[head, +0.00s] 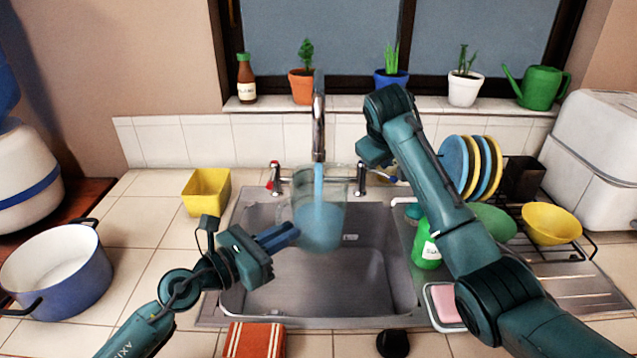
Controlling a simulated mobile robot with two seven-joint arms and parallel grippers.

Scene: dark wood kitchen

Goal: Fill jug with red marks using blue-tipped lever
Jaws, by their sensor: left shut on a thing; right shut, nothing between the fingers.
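A clear jug (300,208) is under the tap (319,130) over the sink. A stream of water runs from the tap into it, and blue-tinted water stands in its lower part. Red marks cannot be made out on it. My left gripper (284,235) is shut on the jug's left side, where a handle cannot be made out. The blue-tipped lever (391,179) is right of the tap. My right gripper (372,153) is shut and empty just above and left of that lever; whether it touches is unclear. The red-tipped lever (271,178) is left of the tap.
A yellow container (206,192) stands left of the sink (262,217). A dish rack with plates (455,165) and bowls is at right. A blue pot (70,290) stands at left.

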